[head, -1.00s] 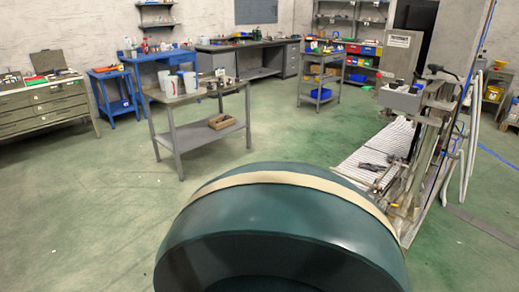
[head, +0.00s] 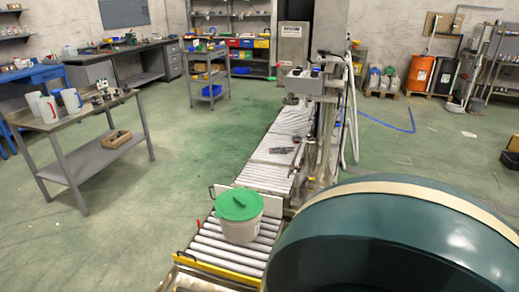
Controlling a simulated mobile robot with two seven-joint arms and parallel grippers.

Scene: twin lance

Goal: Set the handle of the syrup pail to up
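A white pail with a green lid, which I take as the syrup pail (head: 238,228), stands upright on the roller conveyor (head: 205,266) in the lower middle of the head view. A small dark green piece shows on top of the lid. The pail's handle is too small to make out, so I cannot tell whether it is up or down. Neither of my grippers is in view.
A grey table (head: 110,144) with white jugs and a wooden box stands at left. The conveyor runs back to a post with a grey box (head: 305,80). Orange and black bins (head: 418,75) stand far right. Open green floor lies left of the conveyor. A large dark green rounded form hides the lower right.

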